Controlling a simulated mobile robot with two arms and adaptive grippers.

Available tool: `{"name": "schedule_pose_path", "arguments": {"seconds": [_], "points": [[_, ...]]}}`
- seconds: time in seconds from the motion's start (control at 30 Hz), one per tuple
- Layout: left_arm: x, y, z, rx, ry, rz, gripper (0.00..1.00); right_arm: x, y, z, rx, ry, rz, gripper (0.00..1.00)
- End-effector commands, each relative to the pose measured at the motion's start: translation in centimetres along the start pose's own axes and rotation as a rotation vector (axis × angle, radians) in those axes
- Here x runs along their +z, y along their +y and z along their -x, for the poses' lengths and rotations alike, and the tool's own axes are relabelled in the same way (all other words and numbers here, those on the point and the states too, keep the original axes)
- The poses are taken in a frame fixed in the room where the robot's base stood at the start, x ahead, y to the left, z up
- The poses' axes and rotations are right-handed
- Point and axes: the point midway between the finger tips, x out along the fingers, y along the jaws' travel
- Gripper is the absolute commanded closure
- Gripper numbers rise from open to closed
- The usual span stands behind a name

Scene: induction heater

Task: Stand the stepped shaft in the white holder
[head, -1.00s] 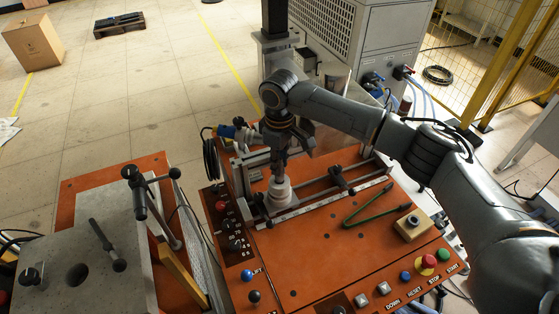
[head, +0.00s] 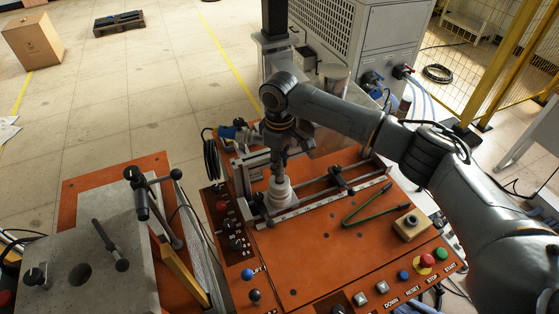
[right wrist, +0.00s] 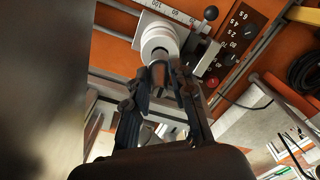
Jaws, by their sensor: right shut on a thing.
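The white holder (head: 279,192) is a stepped white round piece at the left end of the ruled rail on the orange machine top. My right gripper (head: 281,155) points down just above it, shut on the grey stepped shaft (head: 279,174). In the right wrist view the shaft (right wrist: 160,76) is between the fingers (right wrist: 165,95) and lines up with the white holder (right wrist: 157,36). The shaft's lower end is at the holder's top; I cannot tell how deep it is in. The fingers hide part of the shaft. My left gripper is not in view.
Green-handled tongs (head: 365,207) and a tan block with a black knob (head: 411,226) lie right of the rail (head: 325,201). Push buttons (head: 426,261) line the front edge. A grey clamp fixture (head: 100,250) stands at left. A grey cabinet (head: 365,50) stands behind.

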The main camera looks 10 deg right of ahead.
Motion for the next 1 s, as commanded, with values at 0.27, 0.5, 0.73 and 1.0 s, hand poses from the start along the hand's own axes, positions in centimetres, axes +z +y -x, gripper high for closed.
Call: {"name": "schedule_pose_path", "arguments": {"seconds": [0.27, 0.5, 0.73, 1.0], "points": [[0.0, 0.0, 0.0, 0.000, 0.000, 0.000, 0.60, 0.0, 0.0, 0.0, 0.000, 0.001, 0.000, 1.00], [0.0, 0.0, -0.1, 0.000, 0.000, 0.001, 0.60, 0.0, 0.0, -0.4, -0.001, 0.001, 0.000, 1.00], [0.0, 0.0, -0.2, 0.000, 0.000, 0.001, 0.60, 0.0, -0.1, -1.0, -0.002, 0.001, 0.000, 1.00], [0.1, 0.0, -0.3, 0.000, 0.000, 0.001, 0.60, -0.1, 0.0, -1.6, 0.000, 0.002, 0.000, 1.00]]}}
